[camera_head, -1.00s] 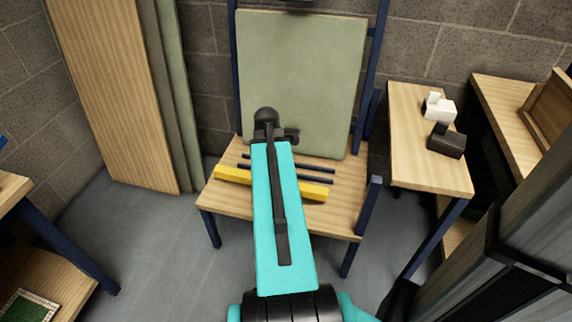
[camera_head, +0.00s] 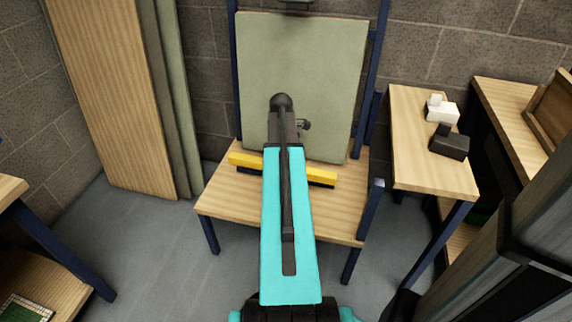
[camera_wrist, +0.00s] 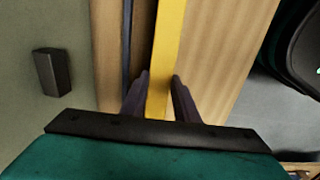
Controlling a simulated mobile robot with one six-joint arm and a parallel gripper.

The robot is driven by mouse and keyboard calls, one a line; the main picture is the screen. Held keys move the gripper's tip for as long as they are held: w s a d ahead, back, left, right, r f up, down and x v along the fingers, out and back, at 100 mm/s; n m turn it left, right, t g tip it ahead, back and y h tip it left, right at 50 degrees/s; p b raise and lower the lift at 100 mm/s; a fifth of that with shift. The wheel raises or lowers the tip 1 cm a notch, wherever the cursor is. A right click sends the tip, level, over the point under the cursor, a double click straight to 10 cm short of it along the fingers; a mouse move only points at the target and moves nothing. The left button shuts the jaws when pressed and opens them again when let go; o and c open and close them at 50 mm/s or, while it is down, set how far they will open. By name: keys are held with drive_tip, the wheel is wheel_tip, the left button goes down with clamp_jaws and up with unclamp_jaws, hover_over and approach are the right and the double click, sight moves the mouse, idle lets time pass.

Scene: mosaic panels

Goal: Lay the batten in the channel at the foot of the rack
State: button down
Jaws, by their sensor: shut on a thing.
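The yellow batten (camera_head: 322,175) lies across the foot of the rack (camera_head: 383,40), partly hidden by my arm in the head view. In the wrist view the batten (camera_wrist: 166,50) runs lengthwise between the fingers of my gripper (camera_wrist: 160,88), which is shut on it. The channel shows as a dark rail (camera_wrist: 127,45) beside the batten, with a shadowed strip between them. In the head view a dark edge (camera_head: 321,185) shows just below the batten; most of the channel is hidden. I cannot tell whether the batten touches the channel floor or hangs above it.
A grey-green panel (camera_head: 300,65) leans on the rack behind the batten. Bare wooden top (camera_head: 230,200) lies in front. A side table (camera_head: 430,175) at right holds a white block (camera_head: 440,111) and a black block (camera_head: 449,144). Tall boards (camera_head: 110,100) stand at left.

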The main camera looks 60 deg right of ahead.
drive_tip(key=shift+w+d+f+b, duration=0.1)
drive_tip(key=shift+w+d+b, duration=0.1)
drive_tip(key=shift+d, duration=0.65)
drive_tip(key=shift+w+d+f+b, duration=0.1)
drive_tip(key=shift+d+b, duration=0.05)
drive_tip(key=shift+d, duration=0.7)
drive_tip(key=f+b, duration=0.2)
drive_tip(key=f, duration=0.1)
drive_tip(key=shift+d+f, duration=0.25)
drive_tip(key=shift+d, duration=0.15)
drive_tip(key=shift+f, duration=0.4)
drive_tip(key=c, duration=1.4)
unclamp_jaws()
drive_tip(key=shift+r, duration=0.1)
